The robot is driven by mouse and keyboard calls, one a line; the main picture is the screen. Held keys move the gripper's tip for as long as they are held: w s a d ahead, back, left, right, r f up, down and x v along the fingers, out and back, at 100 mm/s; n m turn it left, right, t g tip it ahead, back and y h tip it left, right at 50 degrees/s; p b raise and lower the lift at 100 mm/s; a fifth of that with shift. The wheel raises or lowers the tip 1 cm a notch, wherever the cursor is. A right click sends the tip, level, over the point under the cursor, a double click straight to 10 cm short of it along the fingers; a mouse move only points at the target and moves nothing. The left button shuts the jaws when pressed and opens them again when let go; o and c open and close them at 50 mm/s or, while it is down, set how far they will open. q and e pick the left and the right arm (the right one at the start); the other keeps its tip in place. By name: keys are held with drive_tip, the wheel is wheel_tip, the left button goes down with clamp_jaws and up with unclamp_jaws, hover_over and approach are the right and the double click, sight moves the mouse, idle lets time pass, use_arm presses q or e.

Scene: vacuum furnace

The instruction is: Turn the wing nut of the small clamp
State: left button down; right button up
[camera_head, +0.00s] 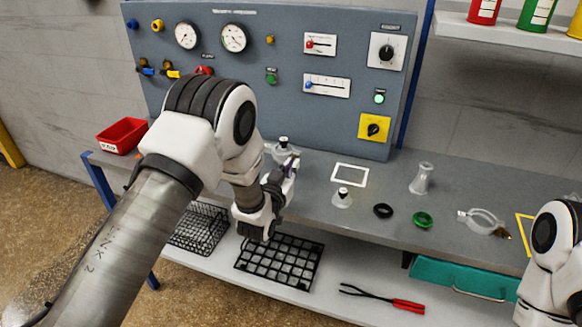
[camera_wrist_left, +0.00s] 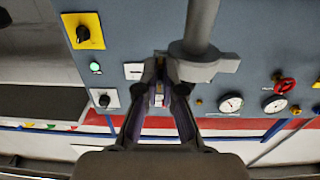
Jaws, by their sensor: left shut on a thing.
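My left gripper (camera_head: 290,168) is at the front of the grey panel, above the workbench. In the left wrist view its fingers (camera_wrist_left: 159,92) are closed in on a small part between their tips, at the left edge of a grey flange (camera_wrist_left: 205,68) on a grey pipe (camera_wrist_left: 201,25). The small part looks like the wing nut of the small clamp, but it is mostly hidden by the fingers.
The grey panel (camera_head: 345,100) with gauges, knobs and valves stands behind. Wire racks and red-handled tongs (camera_head: 385,299) lie on the lower shelf.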

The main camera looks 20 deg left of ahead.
use_arm(q)
drive_tip(key=c, duration=1.6)
unclamp_jaws()
drive_tip(key=s, duration=1.2)
drive_tip(key=shift+a, duration=0.3)
